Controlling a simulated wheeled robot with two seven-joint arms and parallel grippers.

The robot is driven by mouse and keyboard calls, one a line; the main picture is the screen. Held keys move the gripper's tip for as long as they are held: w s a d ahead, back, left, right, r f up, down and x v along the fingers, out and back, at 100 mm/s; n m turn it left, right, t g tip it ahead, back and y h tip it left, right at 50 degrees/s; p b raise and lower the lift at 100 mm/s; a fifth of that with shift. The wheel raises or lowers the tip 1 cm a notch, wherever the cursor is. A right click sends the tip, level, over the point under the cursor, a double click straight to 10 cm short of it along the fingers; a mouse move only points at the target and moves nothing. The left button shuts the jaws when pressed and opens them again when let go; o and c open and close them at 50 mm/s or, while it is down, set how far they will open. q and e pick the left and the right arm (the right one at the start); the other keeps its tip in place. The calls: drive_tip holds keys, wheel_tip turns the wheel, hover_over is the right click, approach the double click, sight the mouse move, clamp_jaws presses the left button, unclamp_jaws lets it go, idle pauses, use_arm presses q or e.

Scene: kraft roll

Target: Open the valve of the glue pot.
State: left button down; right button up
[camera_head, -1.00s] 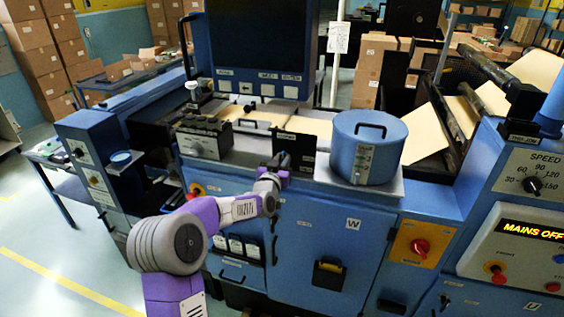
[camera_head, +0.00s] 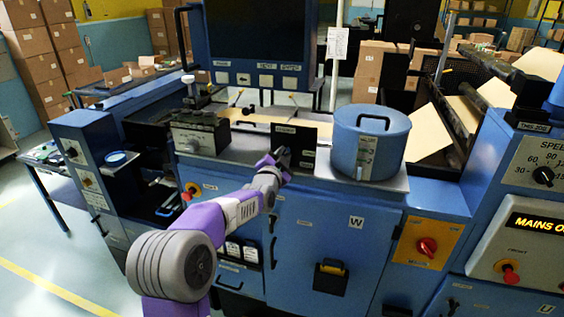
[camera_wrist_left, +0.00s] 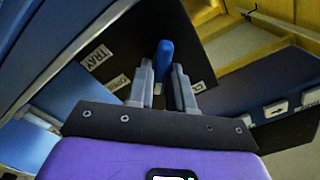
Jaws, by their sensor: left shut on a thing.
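The glue pot appears to be the blue round pot (camera_head: 350,150) with a black lid handle, standing on a grey shelf on the machine. A black panel (camera_head: 306,140) with small white labels stands left of it. My left gripper (camera_head: 281,157) is at the lower left of this panel. In the left wrist view the gripper (camera_wrist_left: 167,88) has its fingers closed about a blue lever or knob (camera_wrist_left: 165,52), in front of the black panel (camera_wrist_left: 125,45) with a "TRAY" label. The blue piece is hidden in the head view. I cannot tell its valve position.
A monitor housing (camera_head: 262,76) with a row of buttons rises behind the panel. Blue cabinet doors (camera_head: 330,225) with black handles lie below. A red switch (camera_head: 427,247) on a yellow plate is at right.

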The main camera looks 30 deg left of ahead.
use_arm(q)
drive_tip(key=shift+d+f+m+b, duration=0.15)
drive_tip(key=shift+m+b, duration=0.9)
drive_tip(key=shift+m, duration=1.25)
drive_tip(key=shift+a+f+m+b, duration=0.15)
drive_tip(key=shift+m+b, duration=0.9)
drive_tip(key=shift+m, duration=1.25)
drive_tip(key=shift+d, duration=0.1)
drive_tip(key=c, duration=1.1)
unclamp_jaws()
drive_tip(key=v, duration=0.7)
drive_tip(key=shift+s, duration=0.25)
